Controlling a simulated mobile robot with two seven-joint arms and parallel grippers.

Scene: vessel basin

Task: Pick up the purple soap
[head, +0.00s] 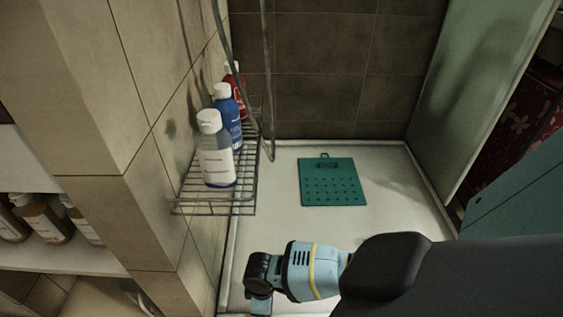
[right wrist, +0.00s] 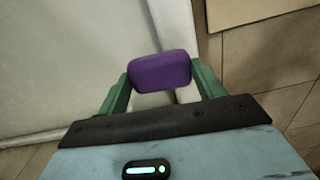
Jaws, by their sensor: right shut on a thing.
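The purple soap (right wrist: 159,71) is a small rounded block in the right wrist view. My right gripper (right wrist: 160,82) is shut on it, with one green finger on each side of it. The soap appears held clear of the surfaces behind it. In the head view my right arm comes in from the right and ends low in the middle, by the front edge of the shower tray; the soap cannot be made out clearly there. My left gripper is not in view.
A wire rack (head: 215,205) on the tiled wall holds a white bottle (head: 214,155), a blue bottle (head: 227,118) and a red bottle (head: 236,90). A green mat (head: 332,183) lies on the white shower floor (head: 400,195). Bottles (head: 42,220) stand on a shelf at left.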

